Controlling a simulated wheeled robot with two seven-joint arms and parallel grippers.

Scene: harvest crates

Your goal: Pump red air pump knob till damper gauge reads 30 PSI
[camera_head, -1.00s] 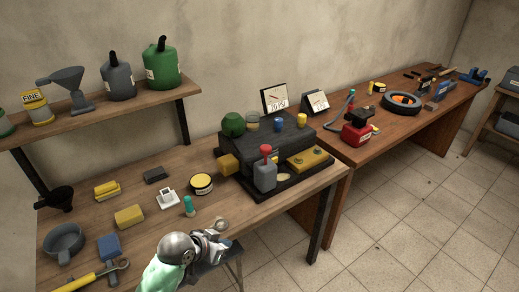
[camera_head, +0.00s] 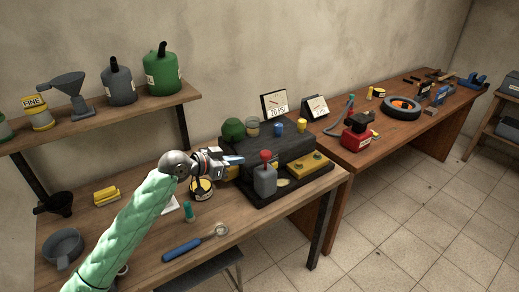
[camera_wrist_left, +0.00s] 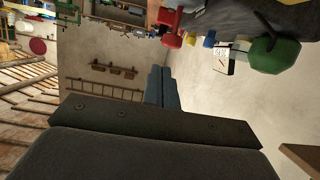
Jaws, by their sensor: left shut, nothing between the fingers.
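The red knob (camera_head: 266,155) stands upright on a small grey pump body (camera_head: 265,181) at the front of a dark machine (camera_head: 282,152) on the near bench. My right gripper is not in view.
A second gauge card (camera_head: 315,108) stands to the right. A green round part (camera_head: 233,129) and yellow and blue caps sit on the machine. A yellow-black tin (camera_head: 202,188), a green-capped bottle (camera_head: 189,212) and a blue-handled tool (camera_head: 184,249) lie near my arm. A red device (camera_head: 356,140) stands on the far bench.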

